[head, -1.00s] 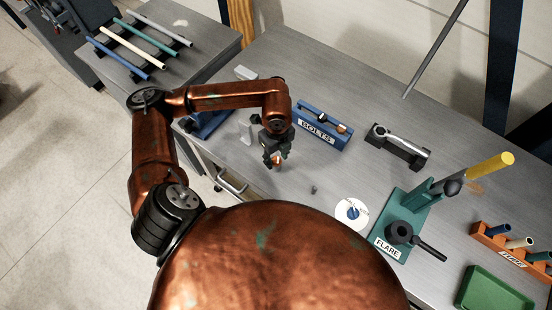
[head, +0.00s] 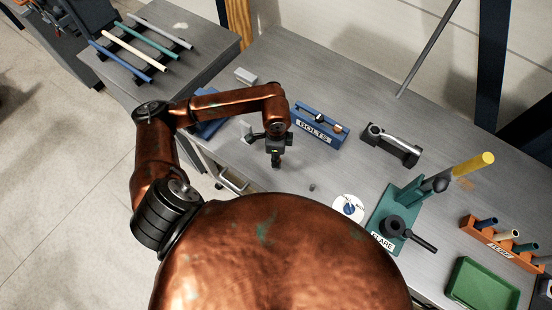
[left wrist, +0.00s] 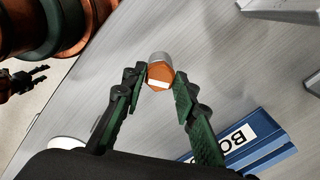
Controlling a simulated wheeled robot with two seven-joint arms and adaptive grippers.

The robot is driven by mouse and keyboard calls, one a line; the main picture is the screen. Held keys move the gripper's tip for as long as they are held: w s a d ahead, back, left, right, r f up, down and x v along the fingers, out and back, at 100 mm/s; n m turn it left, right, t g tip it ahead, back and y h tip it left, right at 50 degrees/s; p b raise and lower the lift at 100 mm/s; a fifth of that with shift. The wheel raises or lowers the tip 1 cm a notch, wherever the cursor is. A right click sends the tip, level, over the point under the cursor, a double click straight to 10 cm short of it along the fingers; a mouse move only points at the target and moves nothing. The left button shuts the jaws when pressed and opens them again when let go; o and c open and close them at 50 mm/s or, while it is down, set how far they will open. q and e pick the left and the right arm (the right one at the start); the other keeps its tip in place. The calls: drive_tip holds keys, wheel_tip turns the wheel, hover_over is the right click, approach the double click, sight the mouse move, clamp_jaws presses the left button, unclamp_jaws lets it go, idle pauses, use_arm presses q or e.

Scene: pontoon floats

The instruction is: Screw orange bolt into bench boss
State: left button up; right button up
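In the left wrist view the orange bolt (left wrist: 160,75) has a hex head with a white mark, and a grey cylindrical part shows beyond it. My left gripper (left wrist: 161,77) has its fingertips against both sides of the head. In the head view my left gripper (head: 276,163) points down above the bench, and its bolt is hard to make out there. A small dark stub, seemingly the bench boss (head: 312,187), stands on the bench to the right of and nearer than the gripper, apart from it.
The blue BOLTS rack (head: 303,124) lies behind and right of my left gripper. A white disc (head: 341,214) and the green FLARE stand (head: 407,195) are right of the boss. A grey cradle (head: 406,157) stands farther back. Bare bench surrounds the boss.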

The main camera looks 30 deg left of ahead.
use_arm(q)
drive_tip(key=c, duration=0.6)
drive_tip(key=m+b, duration=0.1)
drive_tip(key=m, duration=0.1)
drive_tip(key=shift+f+m, duration=0.15)
drive_tip(key=shift+m, duration=0.25)
drive_tip(key=m+b, duration=0.2)
drive_tip(key=m, duration=0.1)
drive_tip(key=m+b, duration=0.2)
drive_tip(key=m, duration=0.2)
drive_tip(key=shift+m+b, duration=0.35)
drive_tip(key=shift+m, duration=0.75)
